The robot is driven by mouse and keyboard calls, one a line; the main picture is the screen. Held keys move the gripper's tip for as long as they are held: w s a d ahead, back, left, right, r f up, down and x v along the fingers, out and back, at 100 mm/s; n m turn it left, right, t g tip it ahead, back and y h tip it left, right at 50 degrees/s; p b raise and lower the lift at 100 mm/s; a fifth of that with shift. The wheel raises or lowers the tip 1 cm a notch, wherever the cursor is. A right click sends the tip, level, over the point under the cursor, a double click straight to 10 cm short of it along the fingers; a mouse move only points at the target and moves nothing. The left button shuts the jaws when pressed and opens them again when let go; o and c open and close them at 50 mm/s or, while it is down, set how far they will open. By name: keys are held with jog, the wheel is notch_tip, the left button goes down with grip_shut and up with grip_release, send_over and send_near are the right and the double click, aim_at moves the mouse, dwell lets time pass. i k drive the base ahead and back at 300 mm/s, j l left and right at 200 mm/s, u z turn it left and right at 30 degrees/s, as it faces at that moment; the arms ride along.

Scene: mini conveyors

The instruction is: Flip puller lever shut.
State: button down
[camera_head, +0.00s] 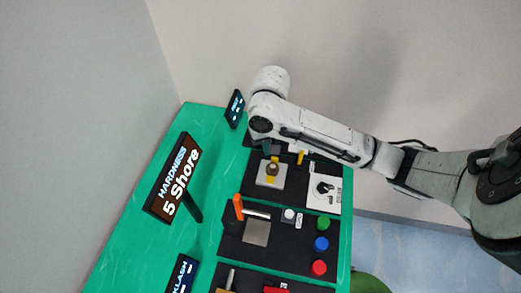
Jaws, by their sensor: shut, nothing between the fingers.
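My gripper (270,150), dark and partly hidden under the white wrist of my arm, points down over the far station on the green table. It is shut with nothing in it. Just below it in the picture is a light plate (262,181) with a yellow part and a brown round piece (272,169). A small upright yellow lever (301,157) stands to the right of the gripper, apart from it. No label names the puller, so I cannot tell for sure that this is its lever. An orange-handled lever (238,206) stands upright at the nearer station.
The green table (213,135) carries black station boards. Beside them stand a hardness sign (174,178), a small far screen (235,108) and a backlash screen (182,275). A white panel (323,201) and green, blue and red buttons (321,244) line the right side.

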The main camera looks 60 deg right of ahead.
aim_at(300, 158)
jog(key=k, duration=1)
